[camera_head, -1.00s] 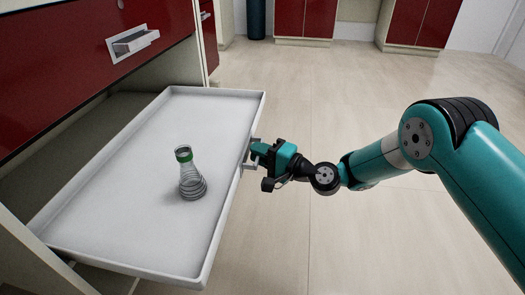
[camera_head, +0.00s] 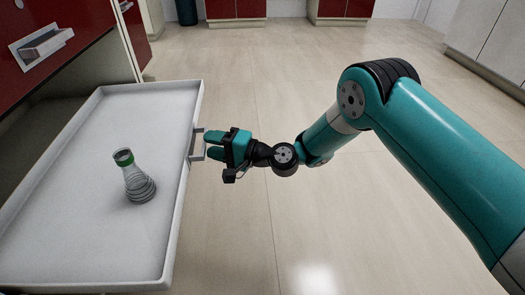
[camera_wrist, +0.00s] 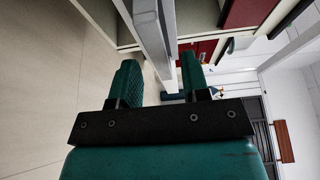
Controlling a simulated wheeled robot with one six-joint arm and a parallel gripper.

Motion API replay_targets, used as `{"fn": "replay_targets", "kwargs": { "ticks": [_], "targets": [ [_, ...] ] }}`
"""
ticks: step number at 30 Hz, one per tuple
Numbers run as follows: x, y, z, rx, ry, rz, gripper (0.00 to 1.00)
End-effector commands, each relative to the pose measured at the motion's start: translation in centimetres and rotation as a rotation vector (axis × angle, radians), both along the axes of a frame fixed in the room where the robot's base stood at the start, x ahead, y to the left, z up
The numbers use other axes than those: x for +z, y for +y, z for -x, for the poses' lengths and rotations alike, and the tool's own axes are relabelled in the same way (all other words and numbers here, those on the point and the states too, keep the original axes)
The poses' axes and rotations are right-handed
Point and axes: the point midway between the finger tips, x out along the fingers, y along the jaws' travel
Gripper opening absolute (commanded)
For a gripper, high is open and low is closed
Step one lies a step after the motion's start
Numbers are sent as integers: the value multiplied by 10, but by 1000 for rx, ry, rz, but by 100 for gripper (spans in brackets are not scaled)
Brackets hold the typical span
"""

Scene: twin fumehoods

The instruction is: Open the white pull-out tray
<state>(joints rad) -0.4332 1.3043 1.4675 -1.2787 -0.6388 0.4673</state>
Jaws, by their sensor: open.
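The white pull-out tray (camera_head: 85,235) is drawn out from under the red-fronted cabinet, at the left of the head view. A grey handle (camera_head: 195,146) sits on its right edge. My gripper (camera_head: 208,146) is open and empty, just to the right of the handle and pointing at it, with a small gap apparent. In the wrist view the open fingers (camera_wrist: 158,82) show with a pale bar beyond them, likely the tray's edge or handle. A clear conical flask (camera_head: 137,184) with a green band stands upright on the tray.
The red drawer front (camera_head: 90,20) with its metal handle is above the tray at the upper left. Red cabinets (camera_head: 237,8) stand far back, and white cabinets (camera_head: 490,50) are at the right. The floor (camera_head: 240,230) right of the tray is clear.

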Motion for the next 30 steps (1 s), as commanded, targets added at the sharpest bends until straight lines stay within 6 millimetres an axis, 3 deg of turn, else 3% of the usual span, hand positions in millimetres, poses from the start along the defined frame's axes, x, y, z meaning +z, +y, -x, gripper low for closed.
{"fn": "replay_targets", "kwargs": {
  "ticks": [8,11,28,30],
  "targets": [
    [3,-59,15,-4,7,1,43],
    [-6,-61,14,0,-2,-1,43],
    [-9,-86,23,0,-3,1,43],
    [-8,-98,24,-3,-2,1,43]
  ]
}}
